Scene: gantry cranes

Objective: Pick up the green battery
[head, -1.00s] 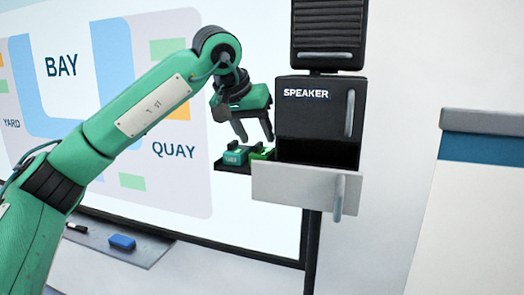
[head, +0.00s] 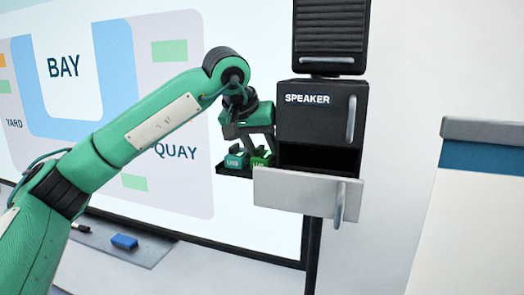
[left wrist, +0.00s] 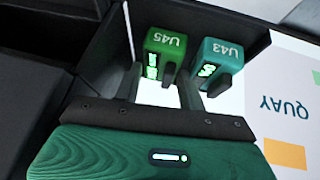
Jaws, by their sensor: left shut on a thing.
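The green battery (head: 259,161), marked U45, stands on a small dark shelf (head: 233,172) at the left side of the speaker cabinet. It also shows in the left wrist view (left wrist: 164,43), with a lit green display. A teal battery (head: 235,161), marked U43, stands just left of it; in the left wrist view it (left wrist: 222,50) is on the right. My left gripper (head: 258,151) has come down from above, with one finger on each side of the green battery, and is shut on it. The fingers partly hide the battery. My right gripper is not in view.
The black speaker cabinet (head: 312,119) stands close to the right of my left gripper, with a pale drawer (head: 300,193) pulled open below it. A whiteboard (head: 90,120) is behind. A ledge holds a blue eraser (head: 124,242). A white block stands at far right.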

